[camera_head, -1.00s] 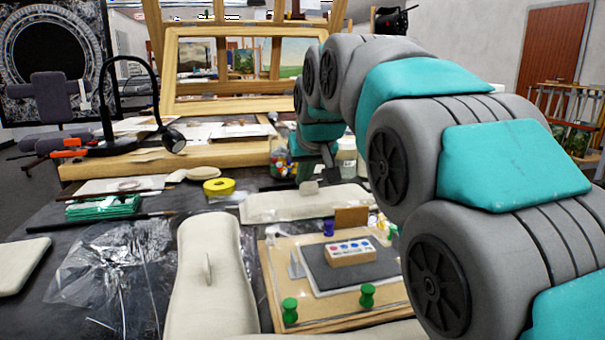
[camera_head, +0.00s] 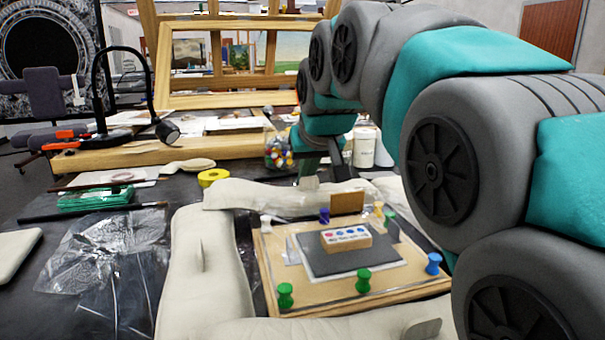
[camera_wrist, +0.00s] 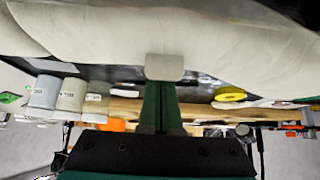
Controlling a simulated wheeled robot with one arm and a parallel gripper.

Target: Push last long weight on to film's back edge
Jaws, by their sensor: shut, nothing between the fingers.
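The last long weight (camera_head: 275,200), a cream cloth bag, lies crosswise behind the board (camera_head: 262,262), along the back edge of the clear film. Its left end meets the left long weight (camera_head: 205,270). My gripper (camera_head: 309,183) is shut and empty, pointing down at the weight's far side. In the wrist view the weight (camera_wrist: 240,35) fills the top, and my pale fingertips (camera_wrist: 165,67) are against or very close to its side. How far the weight overlaps the film is hard to tell.
Another long weight (camera_head: 330,329) lies along the front. Green pins (camera_head: 363,281) and a blue pin (camera_head: 433,264) stand on the board, around a small labelled block (camera_head: 346,236). Yellow tape (camera_head: 212,177), a jar (camera_head: 279,152) and white bottles (camera_head: 364,146) stand behind.

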